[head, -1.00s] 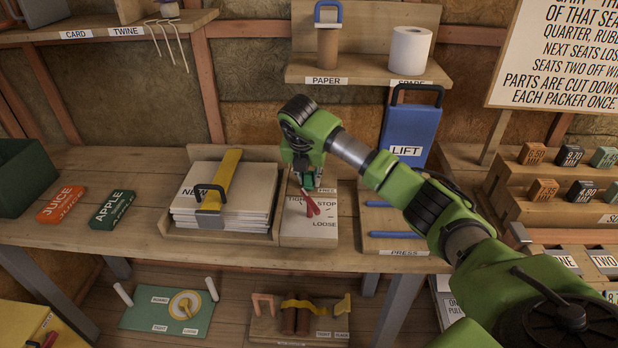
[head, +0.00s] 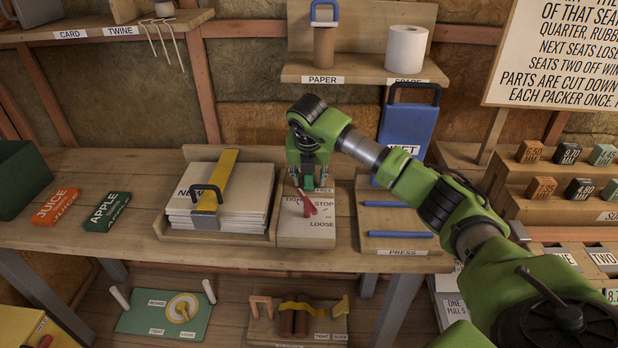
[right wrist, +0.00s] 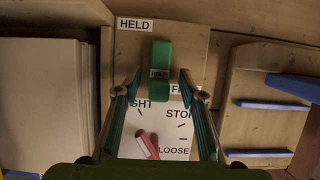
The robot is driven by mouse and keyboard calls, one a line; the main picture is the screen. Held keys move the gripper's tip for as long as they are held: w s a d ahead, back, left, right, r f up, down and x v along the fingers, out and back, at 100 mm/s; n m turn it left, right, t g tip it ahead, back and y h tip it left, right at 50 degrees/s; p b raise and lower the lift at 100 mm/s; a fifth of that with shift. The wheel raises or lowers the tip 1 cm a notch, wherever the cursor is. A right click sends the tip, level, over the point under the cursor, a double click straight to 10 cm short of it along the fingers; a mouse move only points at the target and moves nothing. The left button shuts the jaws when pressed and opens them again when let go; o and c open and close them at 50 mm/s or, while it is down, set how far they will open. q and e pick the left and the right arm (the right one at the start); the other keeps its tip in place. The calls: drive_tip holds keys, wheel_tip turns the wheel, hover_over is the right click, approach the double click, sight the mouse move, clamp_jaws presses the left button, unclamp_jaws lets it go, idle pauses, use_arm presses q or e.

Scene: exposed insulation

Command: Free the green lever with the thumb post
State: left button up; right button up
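In the head view my right gripper (head: 308,182) hides most of the lever. I cannot make out a separate thumb post. My left gripper is not in view.
A red pointer (head: 310,207) sits on the TIGHT–STOP–LOOSE dial plate (head: 300,231) just below the gripper. A paper stack (head: 245,200) under a yellow strap is at left. Blue rods (head: 400,234) and a blue LIFT block (head: 408,125) are at right.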

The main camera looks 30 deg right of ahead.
drive_tip(key=v, duration=1.2)
drive_tip(key=shift+s+f, duration=0.1)
drive_tip(key=shift+f, duration=0.05)
